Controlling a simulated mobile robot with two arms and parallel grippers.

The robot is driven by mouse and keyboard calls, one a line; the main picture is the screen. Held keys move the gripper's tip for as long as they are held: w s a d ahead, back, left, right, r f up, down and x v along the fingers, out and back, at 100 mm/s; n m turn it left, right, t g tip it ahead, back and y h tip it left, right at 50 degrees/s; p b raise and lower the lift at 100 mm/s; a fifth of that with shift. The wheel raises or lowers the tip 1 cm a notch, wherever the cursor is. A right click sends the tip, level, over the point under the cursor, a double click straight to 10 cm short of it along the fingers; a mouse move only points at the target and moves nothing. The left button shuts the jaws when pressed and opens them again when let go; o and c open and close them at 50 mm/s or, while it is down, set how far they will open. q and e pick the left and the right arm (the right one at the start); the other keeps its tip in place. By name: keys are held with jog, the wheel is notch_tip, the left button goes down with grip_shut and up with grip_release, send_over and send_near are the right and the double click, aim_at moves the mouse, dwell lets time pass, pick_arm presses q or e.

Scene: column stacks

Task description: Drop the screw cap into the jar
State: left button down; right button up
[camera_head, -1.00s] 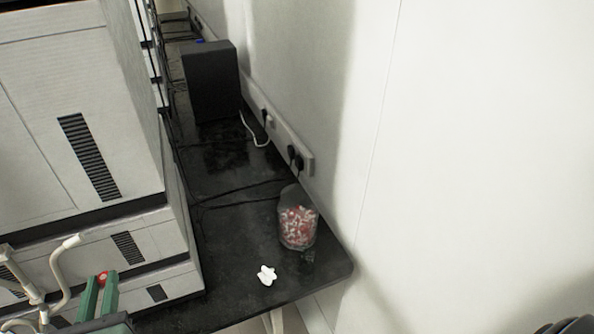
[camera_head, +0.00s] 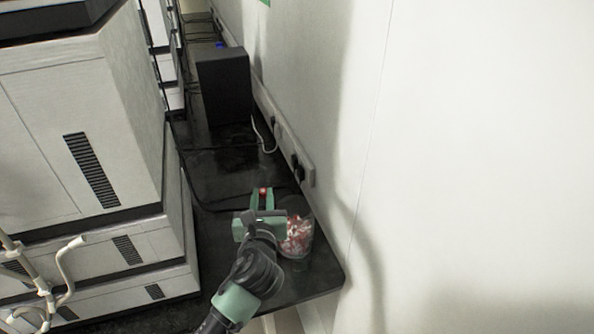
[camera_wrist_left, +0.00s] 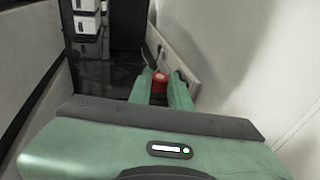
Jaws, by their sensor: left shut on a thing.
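The red screw cap (camera_head: 263,190) is held between the green fingers of my left gripper (camera_head: 262,199). It also shows between the fingertips in the left wrist view (camera_wrist_left: 159,82). The clear jar (camera_head: 299,238), with red and white pieces inside, stands on the dark table near its right front corner. In the head view the gripper is just left of the jar's upper part, and its body partly overlaps the jar's left side. I cannot tell the exact height of the cap over the jar. The jar is not clear in the wrist view. My right gripper is not in view.
Stacked grey-white instruments (camera_head: 130,246) line the left of the dark table (camera_head: 312,283). The wall with a socket strip (camera_head: 301,165) and plugs is close on the right. A black box (camera_head: 224,86) stands farther back. Cables cross the table behind the gripper.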

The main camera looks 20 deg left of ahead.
pick_arm(q)
jog(key=w+d+n+y+p, duration=0.1)
jog(key=w+d+p, duration=0.1)
jog(key=w+d, duration=0.35)
notch_tip(320, 180, down, 6)
jog(key=w+a+b, duration=0.1)
jog(key=w+b, duration=0.1)
jog(key=b, duration=0.5)
jog(key=shift+a+f, duration=0.15)
jog(key=c, duration=1.2)
grip_release()
jog(key=shift+c, duration=0.2)
jog(key=v, duration=0.7)
jog(key=shift+s+d+r+b, duration=0.2)
jog(key=shift+s+d+b, duration=0.05)
jog(key=shift+b, duration=0.2)
